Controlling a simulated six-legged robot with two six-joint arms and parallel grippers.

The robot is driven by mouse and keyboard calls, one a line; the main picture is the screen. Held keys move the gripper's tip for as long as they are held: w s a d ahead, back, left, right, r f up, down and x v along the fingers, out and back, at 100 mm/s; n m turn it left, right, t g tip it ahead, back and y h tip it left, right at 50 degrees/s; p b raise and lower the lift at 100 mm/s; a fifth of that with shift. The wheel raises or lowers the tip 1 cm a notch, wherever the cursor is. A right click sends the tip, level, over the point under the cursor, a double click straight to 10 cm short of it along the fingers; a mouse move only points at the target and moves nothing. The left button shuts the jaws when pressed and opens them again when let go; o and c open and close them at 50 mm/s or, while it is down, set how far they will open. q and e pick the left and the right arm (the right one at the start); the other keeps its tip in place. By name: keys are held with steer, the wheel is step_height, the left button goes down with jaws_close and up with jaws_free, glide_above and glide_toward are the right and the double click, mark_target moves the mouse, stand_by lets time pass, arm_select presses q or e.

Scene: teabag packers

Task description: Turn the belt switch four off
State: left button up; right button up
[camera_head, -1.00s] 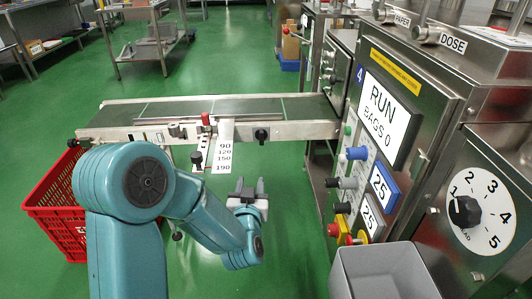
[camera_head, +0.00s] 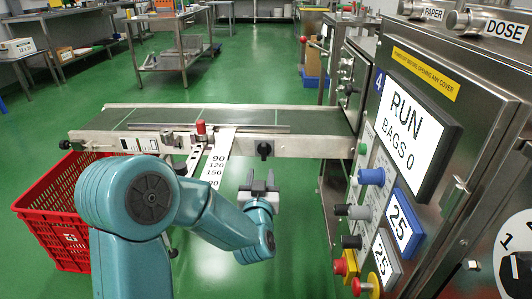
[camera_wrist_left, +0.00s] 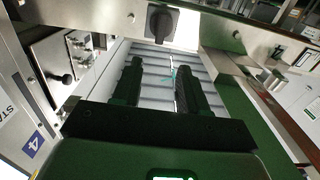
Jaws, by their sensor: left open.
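The belt switch (camera_head: 264,149) is a black rotary knob on the front side rail of the belt conveyor (camera_head: 310,146). In the left wrist view the knob (camera_wrist_left: 160,22) sits on a dark square plate at the top, its bar roughly upright. My left gripper (camera_head: 260,182) is open and empty, just below and in front of the switch and apart from it. In the wrist view its two fingers (camera_wrist_left: 159,68) point up towards the knob. The machine beside the belt carries a blue "4" and a screen (camera_head: 407,127) reading RUN, BAGS 0. My right gripper is not in view.
The machine panel at right has blue, grey and black knobs, a red button (camera_head: 340,267) and displays reading 25. A white scale strip (camera_head: 215,165) and a red-topped post (camera_head: 201,130) stand left of the switch. A red crate (camera_head: 55,215) is at left. Green floor lies beyond.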

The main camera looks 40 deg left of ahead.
mark_target(263, 151)
arm_select(q)
steer(key=b+x, duration=0.1)
steer(key=x, duration=0.4)
steer(key=b+x, duration=0.1)
steer(key=x, duration=0.5)
steer(key=shift+f, duration=0.2)
steer(key=shift+b+x, duration=0.3)
steer(key=shift+x, duration=0.55)
steer(key=shift+r, duration=0.1)
jaws_close()
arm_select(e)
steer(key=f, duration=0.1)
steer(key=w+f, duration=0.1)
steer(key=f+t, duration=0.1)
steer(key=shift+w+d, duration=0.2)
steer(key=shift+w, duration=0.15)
